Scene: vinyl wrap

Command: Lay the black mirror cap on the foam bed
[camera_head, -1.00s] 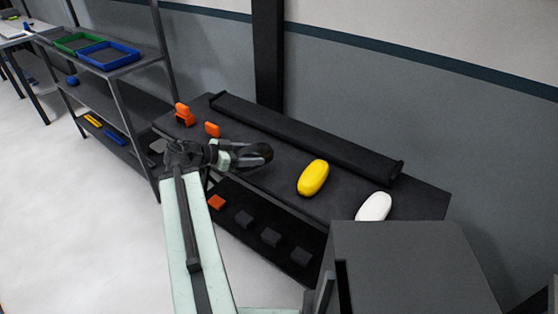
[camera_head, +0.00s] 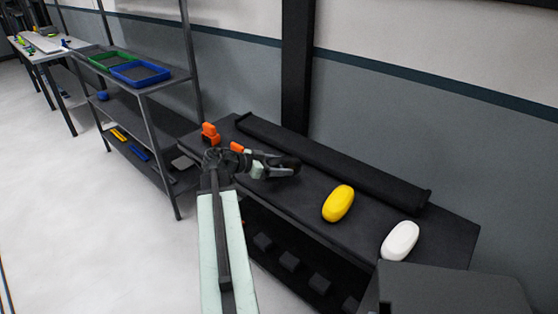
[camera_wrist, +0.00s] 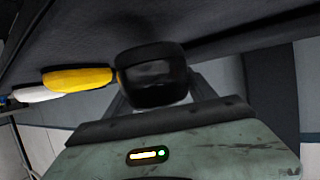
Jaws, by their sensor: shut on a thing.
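My gripper (camera_head: 272,167) is shut on the black mirror cap (camera_head: 288,164), a dark rounded shell. In the head view they show in front of the dark bench, left of the yellow cap (camera_head: 338,203). In the wrist view the black mirror cap (camera_wrist: 152,75) is between the fingers, with the yellow cap (camera_wrist: 78,79) to its left. The cap appears held above the bench top, though the gap is hard to judge. I cannot clearly pick out the foam bed; a flat grey piece (camera_head: 182,163) on the rack's low shelf is partly visible.
The dark bench (camera_head: 455,236) carries a white cap (camera_head: 400,241), orange blocks (camera_head: 210,133) and a long black roll (camera_head: 335,160) along its back. A rack to the left holds a blue tray (camera_head: 140,73) and a green tray (camera_head: 108,60). The floor left of the bench is clear.

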